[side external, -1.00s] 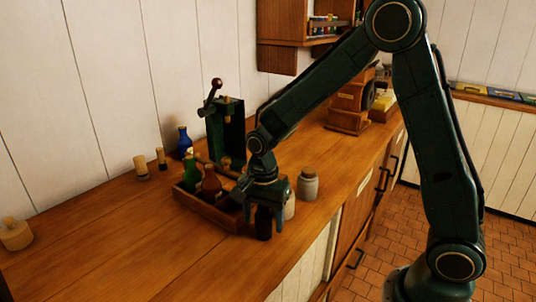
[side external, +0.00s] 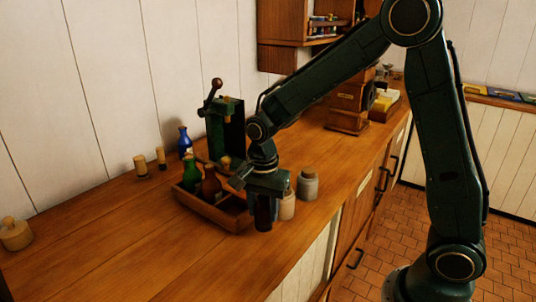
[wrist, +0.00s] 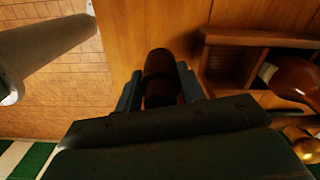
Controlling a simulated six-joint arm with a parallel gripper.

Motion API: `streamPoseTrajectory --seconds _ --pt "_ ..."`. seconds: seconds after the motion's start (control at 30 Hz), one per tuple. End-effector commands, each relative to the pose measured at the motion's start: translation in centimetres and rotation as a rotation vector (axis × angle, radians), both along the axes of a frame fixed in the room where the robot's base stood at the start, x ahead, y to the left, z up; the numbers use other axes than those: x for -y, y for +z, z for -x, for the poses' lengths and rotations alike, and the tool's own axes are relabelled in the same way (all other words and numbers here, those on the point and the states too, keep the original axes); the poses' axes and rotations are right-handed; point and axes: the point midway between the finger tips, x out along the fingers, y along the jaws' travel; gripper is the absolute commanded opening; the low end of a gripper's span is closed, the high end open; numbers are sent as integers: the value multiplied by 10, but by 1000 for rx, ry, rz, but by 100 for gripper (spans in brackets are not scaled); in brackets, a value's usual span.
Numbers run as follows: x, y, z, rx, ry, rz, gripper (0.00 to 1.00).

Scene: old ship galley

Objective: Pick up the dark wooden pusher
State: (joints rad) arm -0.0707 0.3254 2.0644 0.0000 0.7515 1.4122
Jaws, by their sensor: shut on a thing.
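The dark wooden pusher (side external: 263,214) is upright between the jaws of my gripper (side external: 266,197), beside the right end of the wooden tray (side external: 217,217). Its lower part shows below the fingers, and its upper part is hidden by the gripper. In the wrist view the pusher (wrist: 160,64) lies between the two fingers of my gripper (wrist: 159,83), which are shut on it. Its lower end appears slightly above the counter.
The tray holds a green bottle (side external: 191,174) and a brown bottle (side external: 210,186). Two pale jars (side external: 287,207) (side external: 308,187) stand close to the right of the gripper. A blue bottle (side external: 185,143) and a green press (side external: 224,128) stand behind.

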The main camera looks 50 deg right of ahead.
Motion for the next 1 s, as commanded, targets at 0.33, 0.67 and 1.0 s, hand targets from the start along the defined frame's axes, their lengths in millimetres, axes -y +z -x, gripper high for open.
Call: streamPoseTrajectory --seconds 0.33,0.67,1.0 --pt "0 71 -1 6 0 0 12" --pt "0 138 -1 5 0 0 12" --pt "0 170 0 1 0 0 12"
